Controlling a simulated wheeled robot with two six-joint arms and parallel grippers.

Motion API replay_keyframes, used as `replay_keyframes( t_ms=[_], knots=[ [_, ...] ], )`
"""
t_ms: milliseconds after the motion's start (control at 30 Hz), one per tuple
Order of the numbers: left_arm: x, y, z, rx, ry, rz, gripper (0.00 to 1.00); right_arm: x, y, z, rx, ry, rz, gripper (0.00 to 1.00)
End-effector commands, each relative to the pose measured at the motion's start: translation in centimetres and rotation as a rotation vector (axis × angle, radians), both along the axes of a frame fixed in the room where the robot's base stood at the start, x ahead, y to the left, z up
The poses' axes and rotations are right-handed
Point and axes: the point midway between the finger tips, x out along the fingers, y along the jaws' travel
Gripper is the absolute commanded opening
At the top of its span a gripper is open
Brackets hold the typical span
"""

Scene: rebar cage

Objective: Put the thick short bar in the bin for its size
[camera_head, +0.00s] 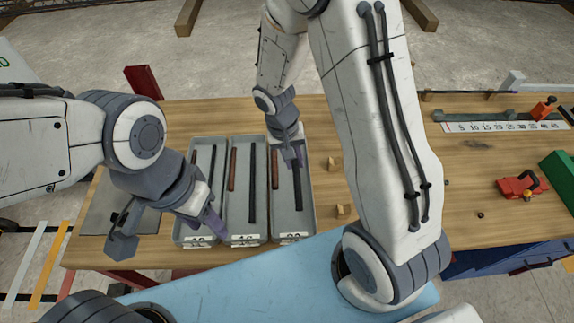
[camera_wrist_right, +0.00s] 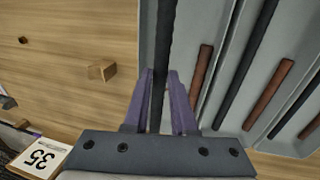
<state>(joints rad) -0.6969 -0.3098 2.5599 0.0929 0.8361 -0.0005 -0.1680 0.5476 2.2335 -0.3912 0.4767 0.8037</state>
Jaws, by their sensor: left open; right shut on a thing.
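Three grey bins stand side by side on the wooden table: a left bin (camera_head: 179,232), a middle bin (camera_head: 232,228) and a right bin (camera_head: 307,213). Each has a number label at its near end; I cannot read all of them surely. My right gripper (camera_head: 292,158) is shut on a thick dark bar (camera_wrist_right: 166,50), which also shows in the head view (camera_head: 298,190). The bar lies lengthwise in or just over the right bin; whether it touches the floor is unclear. A brown bar (camera_head: 274,168) lies beside it. My left gripper (camera_head: 168,232) is open and empty, near the left bin.
The middle bin holds a brown bar (camera_head: 233,168) and a dark bar (camera_head: 252,185); the left bin holds similar bars. Small wooden blocks (camera_head: 335,163) lie right of the bins. A ruler strip (camera_head: 500,127) and a red tool (camera_head: 520,186) are further right.

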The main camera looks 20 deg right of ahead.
Motion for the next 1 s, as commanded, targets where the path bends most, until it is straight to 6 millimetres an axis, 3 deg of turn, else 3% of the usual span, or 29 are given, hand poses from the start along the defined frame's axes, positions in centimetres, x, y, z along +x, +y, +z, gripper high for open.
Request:
replay_keyframes(
  t_ms=[400, 1000],
  knots=[
    [0.0, 0.0, -3.4, 0.000, 0.000, 0.000, 0.50, 0.0, -0.1, -4.3, 0.000, 0.000, -0.003, 0.00],
    [0.0, 0.0, -4.2, 0.000, 0.000, 0.000, 0.50, 0.0, -0.1, -5.0, 0.000, -0.001, -0.003, 0.00]
  ],
)
